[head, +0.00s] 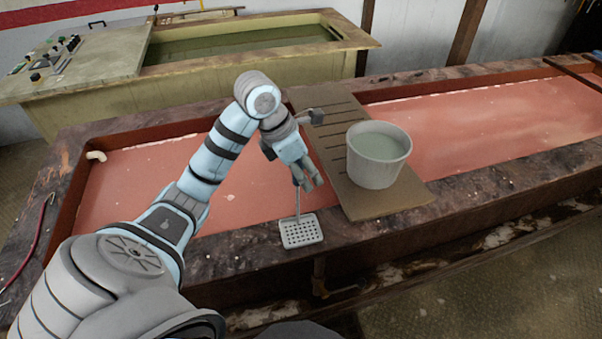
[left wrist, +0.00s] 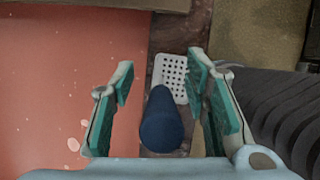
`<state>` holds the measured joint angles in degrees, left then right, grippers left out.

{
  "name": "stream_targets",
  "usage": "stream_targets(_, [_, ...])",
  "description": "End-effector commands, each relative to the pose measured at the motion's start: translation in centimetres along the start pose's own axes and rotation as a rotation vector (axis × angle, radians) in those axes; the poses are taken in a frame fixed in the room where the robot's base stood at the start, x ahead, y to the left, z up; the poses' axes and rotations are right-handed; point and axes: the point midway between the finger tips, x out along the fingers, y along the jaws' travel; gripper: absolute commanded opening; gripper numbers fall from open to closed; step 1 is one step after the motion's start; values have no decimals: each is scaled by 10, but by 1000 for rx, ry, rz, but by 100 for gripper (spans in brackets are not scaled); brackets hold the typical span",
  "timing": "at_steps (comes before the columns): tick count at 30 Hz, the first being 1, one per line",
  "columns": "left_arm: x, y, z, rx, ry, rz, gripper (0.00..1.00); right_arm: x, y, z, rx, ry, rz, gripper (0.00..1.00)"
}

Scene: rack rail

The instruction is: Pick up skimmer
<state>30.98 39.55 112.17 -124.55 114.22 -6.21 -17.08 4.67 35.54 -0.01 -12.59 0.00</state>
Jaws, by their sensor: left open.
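The skimmer has a pale square perforated plate (head: 302,231) on the near rim of the tank. Its thin handle stands up from the plate toward my left gripper (head: 305,182). In the left wrist view the plate (left wrist: 171,77) shows beyond the fingers. The dark blue rounded handle end (left wrist: 161,122) lies between the fingers of my left gripper (left wrist: 162,110). The fingers are open, with a visible gap on each side of the handle. My right gripper is not in view.
A tank of pinkish-red liquid (head: 480,120) has a dark stained rim. A slotted brown board (head: 335,125) lies across it, holding a grey bucket (head: 378,155) right of my gripper. A second yellowish tank (head: 245,68) stands behind. A white pipe (head: 96,156) is at left.

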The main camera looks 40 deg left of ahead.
Motion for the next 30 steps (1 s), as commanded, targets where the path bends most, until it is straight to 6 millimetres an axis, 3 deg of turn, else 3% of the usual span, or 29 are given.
stream_targets(5, [-2, 0, 1, 0, -1, 1, 42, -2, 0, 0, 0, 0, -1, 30])
stream_targets(13, [-2, 0, 1, 0, -1, 1, 0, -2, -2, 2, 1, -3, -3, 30])
stream_targets(24, [-4, 0, 1, 0, -1, 1, 0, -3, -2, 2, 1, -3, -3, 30])
stream_targets(30, [-17, 2, 5, -3, -1, 3, 0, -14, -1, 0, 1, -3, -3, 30])
